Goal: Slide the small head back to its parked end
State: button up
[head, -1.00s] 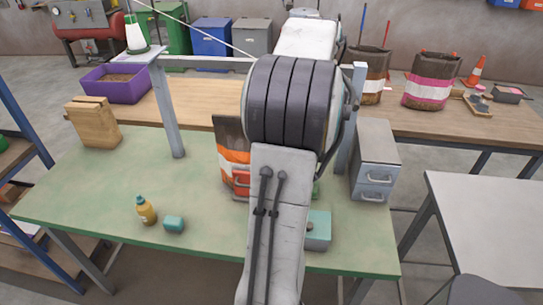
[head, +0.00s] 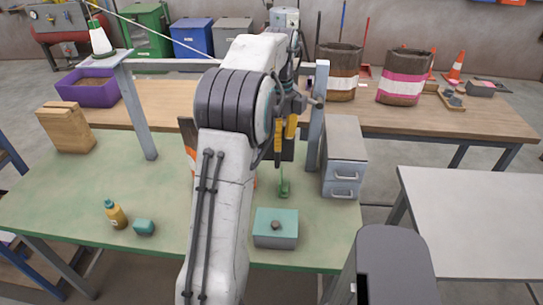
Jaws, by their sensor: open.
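A grey frame with a crossbar (head: 160,64) and a right post (head: 317,115) spans the green table. My arm covers the middle of this frame. My gripper (head: 284,132) is beyond my arm's elbow, just left of the right post, and looks open with yellow and dark parts showing. A small dark block (head: 287,151) hangs there below the crossbar's level; it may be the small head, but I cannot tell where it ends and my gripper begins. Whether they touch is not clear.
A grey drawer unit (head: 344,160) is right of the post. An orange-and-white bag is mostly hidden behind my arm.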

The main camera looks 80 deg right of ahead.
aim_at(277, 164)
jog(key=shift+f+p, duration=2.2)
jog(key=shift+p, duration=0.05)
jog(key=shift+f, duration=1.3)
jog(key=shift+o, duration=0.3)
grip_shut()
